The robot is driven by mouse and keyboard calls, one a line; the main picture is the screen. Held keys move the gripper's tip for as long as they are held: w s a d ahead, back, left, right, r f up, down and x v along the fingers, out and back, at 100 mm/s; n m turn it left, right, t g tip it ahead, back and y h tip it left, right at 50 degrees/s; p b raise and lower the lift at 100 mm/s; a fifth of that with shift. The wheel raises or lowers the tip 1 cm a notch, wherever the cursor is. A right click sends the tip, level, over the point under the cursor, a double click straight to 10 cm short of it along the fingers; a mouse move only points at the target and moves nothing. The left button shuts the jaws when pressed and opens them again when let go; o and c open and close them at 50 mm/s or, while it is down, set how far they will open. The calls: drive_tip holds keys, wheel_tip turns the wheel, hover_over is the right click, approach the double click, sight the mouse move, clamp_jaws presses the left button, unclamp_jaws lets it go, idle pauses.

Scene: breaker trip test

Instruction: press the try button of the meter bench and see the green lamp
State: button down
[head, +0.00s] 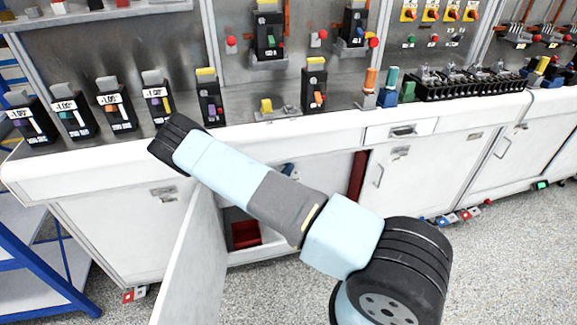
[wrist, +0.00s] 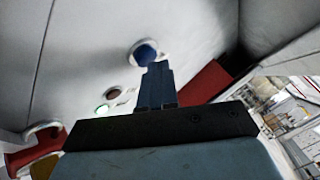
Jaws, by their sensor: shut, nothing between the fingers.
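In the wrist view my gripper (wrist: 156,66) is shut and empty. Its fingertips are at a blue round button (wrist: 145,49) in a pale ring on a white panel, overlapping its lower edge. I cannot tell whether they touch it or how far it is pressed. Below left of the button a small round lamp (wrist: 102,108) looks bright green, next to a dark reddish round one (wrist: 114,93). No label is readable. In the head view my arm crosses in front of the white bench (head: 95,175) and hides my gripper and the button.
A cabinet door (head: 190,260) stands open below the bench, with a red bin (head: 245,234) inside. A red bar (wrist: 205,82) lies close right of my fingers in the wrist view. Several breakers (head: 118,108) stand on the worktop. A blue-framed rack (head: 35,260) is at left.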

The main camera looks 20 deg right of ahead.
drive_tip(key=shift+s, duration=0.9)
drive_tip(key=shift+s, duration=2.5)
